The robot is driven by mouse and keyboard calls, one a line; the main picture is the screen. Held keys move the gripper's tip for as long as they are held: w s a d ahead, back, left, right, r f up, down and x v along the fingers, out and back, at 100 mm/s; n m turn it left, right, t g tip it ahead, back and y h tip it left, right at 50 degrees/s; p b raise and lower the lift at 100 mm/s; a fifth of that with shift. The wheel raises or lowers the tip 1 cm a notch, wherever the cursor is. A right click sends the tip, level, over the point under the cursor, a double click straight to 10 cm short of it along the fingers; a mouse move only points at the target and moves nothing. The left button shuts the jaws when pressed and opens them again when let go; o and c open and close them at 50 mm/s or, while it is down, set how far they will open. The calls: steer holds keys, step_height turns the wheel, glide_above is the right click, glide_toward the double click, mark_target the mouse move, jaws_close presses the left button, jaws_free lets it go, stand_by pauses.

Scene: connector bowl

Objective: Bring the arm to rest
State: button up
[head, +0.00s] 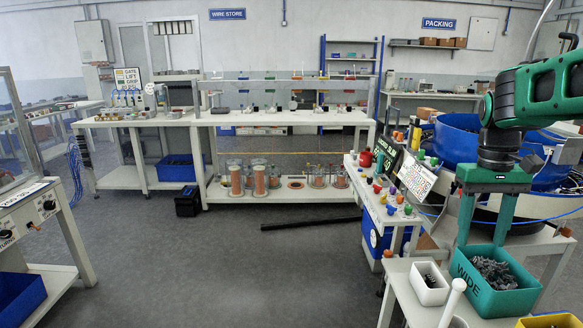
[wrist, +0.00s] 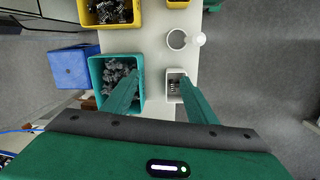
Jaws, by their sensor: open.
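My arm reaches in from the right of the head view, green and black. My gripper (head: 483,238) points down over a white stand with small bins, its two green fingers well apart and nothing between them. In the wrist view my gripper (wrist: 160,82) is also open and empty. One finger shows over the green bin marked WIDE (head: 490,298), which holds grey connectors. The other shows by the small white bin (head: 429,284), which holds a few dark pieces. The height of the fingertips above the bins is hard to tell.
A large blue bowl (head: 457,140) stands behind the gripper. A white post (head: 452,302) rises beside the bins. A side table (head: 385,215) holds coloured parts. The grey floor (head: 250,270) at centre is mostly clear.

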steer(key=s+f+m, duration=0.2)
steer(key=s+f, duration=0.2)
steer(key=s, duration=0.6)
steer(key=s+f+m+t, duration=0.1)
steer(key=s+f, duration=0.4)
steer(key=s, duration=0.6)
steer(key=shift+s+m+y, duration=0.3)
steer(key=shift+m, duration=0.4)
steer(key=shift+w+f, duration=0.25)
steer(key=shift+w, duration=0.35)
